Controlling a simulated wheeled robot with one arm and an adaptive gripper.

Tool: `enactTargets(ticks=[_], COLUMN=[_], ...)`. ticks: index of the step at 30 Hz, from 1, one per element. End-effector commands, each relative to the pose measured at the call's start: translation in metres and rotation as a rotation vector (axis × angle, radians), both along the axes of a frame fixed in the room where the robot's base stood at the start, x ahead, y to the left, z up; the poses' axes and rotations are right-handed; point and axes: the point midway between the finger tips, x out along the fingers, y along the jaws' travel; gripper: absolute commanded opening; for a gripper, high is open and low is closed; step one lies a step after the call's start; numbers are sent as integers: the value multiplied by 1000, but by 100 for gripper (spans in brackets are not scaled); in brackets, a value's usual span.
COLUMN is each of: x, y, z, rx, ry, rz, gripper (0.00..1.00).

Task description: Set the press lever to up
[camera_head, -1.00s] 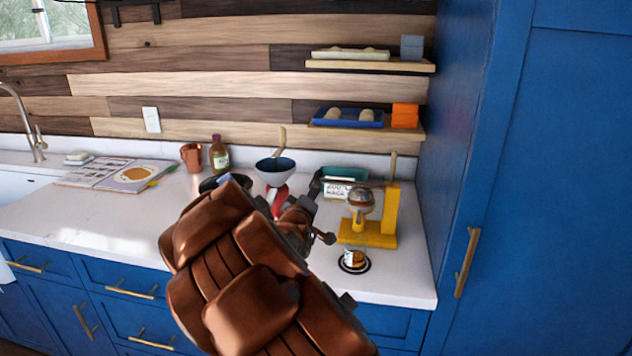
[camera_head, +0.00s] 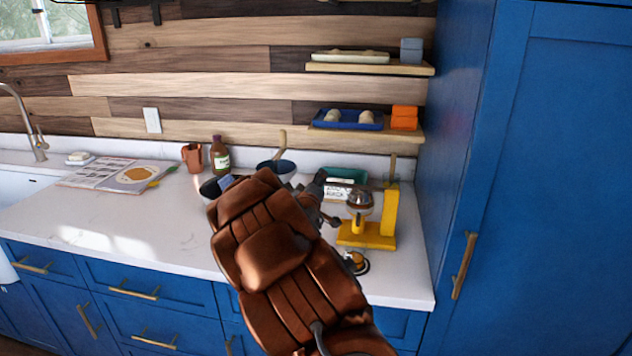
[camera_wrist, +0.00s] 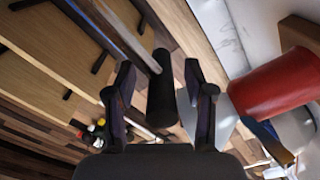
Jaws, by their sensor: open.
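The yellow press (camera_head: 391,215) stands upright on the counter at the right, with a rounded metal part at its front. A thin tan rod (camera_head: 392,168) rises at the top of its column; I cannot tell for sure whether this is the lever. My gripper (camera_head: 326,202) is just left of the press, partly hidden by my arm. In the wrist view my gripper (camera_wrist: 157,100) is open. A dark cylindrical bar (camera_wrist: 162,88) shows between its fingers, with no clear contact; I cannot tell whether it is the lever's handle.
A white labelled box (camera_head: 338,190) and green tray (camera_head: 346,174) stand behind the press. A blue bowl (camera_head: 281,168) and brown bottle (camera_head: 219,155) are left. Shelves (camera_head: 375,131) hang above; a tall blue cabinet (camera_head: 540,180) bounds the right. The left counter front is clear.

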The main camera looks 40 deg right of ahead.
Motion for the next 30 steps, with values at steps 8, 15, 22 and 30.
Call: enactTargets(ticks=[8, 15, 22, 30], x=[0, 0, 0, 0], y=[-1, 0, 0, -1], z=[0, 0, 0, 1], rx=[0, -1, -1, -1], ry=[0, 0, 0, -2], rz=[0, -1, -1, 0], gripper=[54, 28, 4, 0])
